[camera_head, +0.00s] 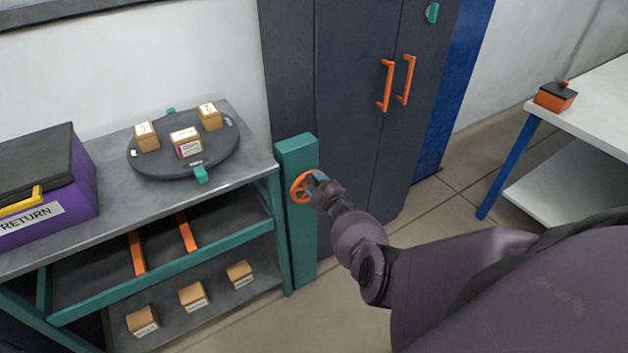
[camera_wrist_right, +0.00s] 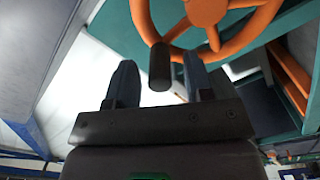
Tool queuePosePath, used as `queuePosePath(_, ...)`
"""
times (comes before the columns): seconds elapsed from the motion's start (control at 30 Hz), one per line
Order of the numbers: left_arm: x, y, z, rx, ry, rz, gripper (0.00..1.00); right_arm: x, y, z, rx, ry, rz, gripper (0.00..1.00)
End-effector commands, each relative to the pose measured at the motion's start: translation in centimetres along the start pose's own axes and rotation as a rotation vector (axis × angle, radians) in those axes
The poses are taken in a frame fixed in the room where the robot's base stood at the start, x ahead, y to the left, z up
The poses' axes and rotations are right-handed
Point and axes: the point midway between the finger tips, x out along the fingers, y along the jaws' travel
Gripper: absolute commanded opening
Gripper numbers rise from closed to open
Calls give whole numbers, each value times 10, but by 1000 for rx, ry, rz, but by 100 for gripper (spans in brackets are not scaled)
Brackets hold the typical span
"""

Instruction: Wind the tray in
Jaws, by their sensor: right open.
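An orange handwheel (camera_head: 301,187) sits on a teal post (camera_head: 297,225) at the right end of the bench. In the right wrist view the orange handwheel (camera_wrist_right: 207,12) carries a dark crank knob (camera_wrist_right: 159,66). My right gripper (camera_head: 316,181) is at the wheel. In the right wrist view its open fingers (camera_wrist_right: 160,82) stand on either side of the knob, with gaps showing; I cannot tell the depth. A dark tray (camera_head: 95,273) with a teal front rail and two orange strips shows under the bench top. My left gripper is not in view.
The bench top holds a round dark turntable (camera_head: 222,155) with three small boxes and a purple return bin (camera_head: 45,215). Three boxes sit on the lower shelf (camera_head: 215,313). A dark cabinet (camera_head: 345,100) stands behind the post. A white table (camera_head: 595,105) is at right.

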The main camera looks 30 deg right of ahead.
Motion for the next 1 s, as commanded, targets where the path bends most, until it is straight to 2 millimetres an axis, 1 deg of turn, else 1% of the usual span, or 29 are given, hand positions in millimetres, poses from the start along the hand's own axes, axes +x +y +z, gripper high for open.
queuePosePath(0.03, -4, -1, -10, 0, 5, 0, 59, -7, 3, -2, 1, -2, -1, 48)
queuePosePath(0.1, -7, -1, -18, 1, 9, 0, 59, -16, 3, -2, 1, -1, -1, 48)
queuePosePath(0.23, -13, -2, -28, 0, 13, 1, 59, -32, 3, -2, 1, -1, -1, 48)
queuePosePath(0.37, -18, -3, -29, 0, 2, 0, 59, -46, 2, -1, 1, -2, -1, 48)
queuePosePath(0.5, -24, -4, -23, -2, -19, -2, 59, -56, 2, -1, 1, -1, -1, 48)
queuePosePath(0.7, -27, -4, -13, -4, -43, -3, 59, -62, 0, 0, 1, -1, 0, 48)
queuePosePath(1.0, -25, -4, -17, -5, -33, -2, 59, -62, 0, 0, 1, -1, 0, 48)
